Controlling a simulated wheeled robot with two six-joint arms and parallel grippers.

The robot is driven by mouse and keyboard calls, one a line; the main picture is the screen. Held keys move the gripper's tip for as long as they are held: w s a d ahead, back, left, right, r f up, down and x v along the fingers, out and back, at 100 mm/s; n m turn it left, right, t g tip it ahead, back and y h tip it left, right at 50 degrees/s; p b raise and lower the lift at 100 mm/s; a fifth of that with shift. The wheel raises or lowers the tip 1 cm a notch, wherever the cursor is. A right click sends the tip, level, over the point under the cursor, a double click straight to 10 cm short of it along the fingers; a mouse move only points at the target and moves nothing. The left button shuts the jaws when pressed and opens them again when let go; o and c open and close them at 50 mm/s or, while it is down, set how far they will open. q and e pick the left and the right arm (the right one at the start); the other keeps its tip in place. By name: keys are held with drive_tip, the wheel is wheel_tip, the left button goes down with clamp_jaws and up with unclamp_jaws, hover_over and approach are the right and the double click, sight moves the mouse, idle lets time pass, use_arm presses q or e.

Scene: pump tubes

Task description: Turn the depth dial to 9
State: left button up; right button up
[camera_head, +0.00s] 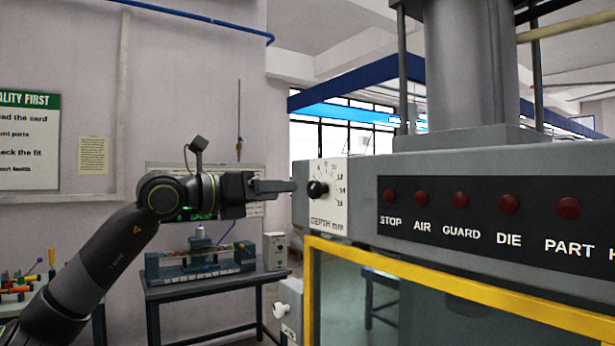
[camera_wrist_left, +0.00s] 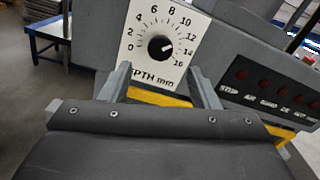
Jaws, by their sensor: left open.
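The depth dial (camera_head: 317,189) is a round black knob on a white scale plate (camera_head: 333,215) at the left end of the grey machine. It also shows in the left wrist view (camera_wrist_left: 159,47), where the plate reads 0 to 16. A small white mark on the knob faces right, roughly toward the 12 to 14 side; the exact value is hard to read. My left gripper (camera_head: 292,186) is open just left of the dial, facing it. In the left wrist view its fingers (camera_wrist_left: 160,80) stand apart below the dial, with nothing between them. My right gripper is not in view.
A panel of red lamps (camera_head: 460,199) lies right of the dial plate. A yellow guard frame (camera_head: 420,271) runs below it. A workbench (camera_head: 205,286) stands behind my left arm. Free air lies left of the plate.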

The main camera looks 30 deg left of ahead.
sight(311, 190)
use_arm(q)
drive_tip(key=p+x, duration=0.3)
drive_tip(key=x, duration=0.3)
drive_tip(key=shift+r+p, duration=0.15)
drive_tip(key=shift+p, duration=0.15)
drive_tip(key=shift+p+x, duration=0.3)
drive_tip(key=shift+x, duration=0.6)
drive_tip(key=c, duration=0.9)
